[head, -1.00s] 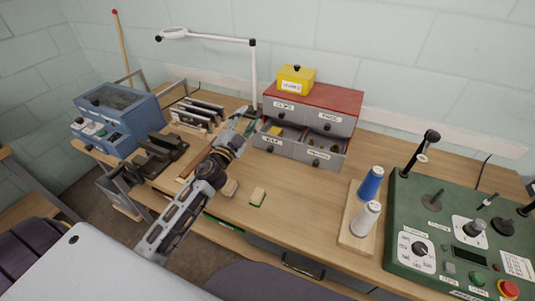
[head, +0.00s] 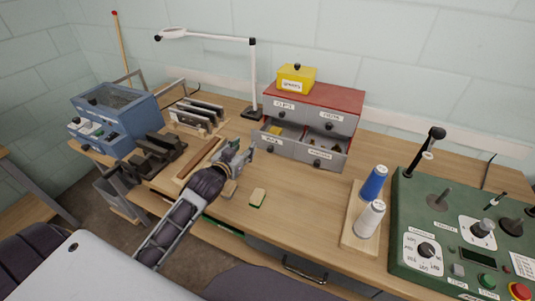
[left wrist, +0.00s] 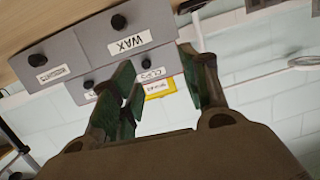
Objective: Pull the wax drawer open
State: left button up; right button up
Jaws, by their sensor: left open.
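The grey drawer cabinet (head: 347,99) with a red top stands at the back of the bench. Its wax drawer (head: 281,146), lower left, stands pulled out, with yellowish contents showing inside. In the left wrist view the WAX label and round black knob on the wax drawer (left wrist: 150,36) show upside down. My left gripper (head: 246,154) is just left of and in front of the wax drawer front. My right gripper is in neither view.
The lower right drawer (head: 325,158) also stands out. A yellow box (head: 296,78) sits on the cabinet. A lamp (head: 253,80) rises to its left. Two spools (head: 371,205) and a green control panel (head: 440,215) are at right. The bench before the cabinet is mostly clear.

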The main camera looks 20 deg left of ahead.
aim_at(269, 150)
pick_arm(q)
jog(key=shift+s+d+f+n+g+h+b, duration=0.1)
jog(key=shift+s+d+f+n+g+h, duration=0.15)
jog(key=shift+s+d+f+g+h, duration=0.25)
jog(key=shift+s+d+f+n+g+h+b, duration=0.15)
jog(key=shift+s+d+f+n+h, duration=0.15)
jog(key=shift+d+f, duration=0.35)
jog(key=shift+s+d+f+n+g+h+b, duration=0.15)
jog(key=shift+s+d+f+g+h, duration=0.25)
jog(key=shift+d+f, duration=0.2)
jog(key=shift+w, duration=0.15)
jog(key=shift+x, duration=6.65)
jog(key=shift+w+a+r, duration=0.1)
grip_shut()
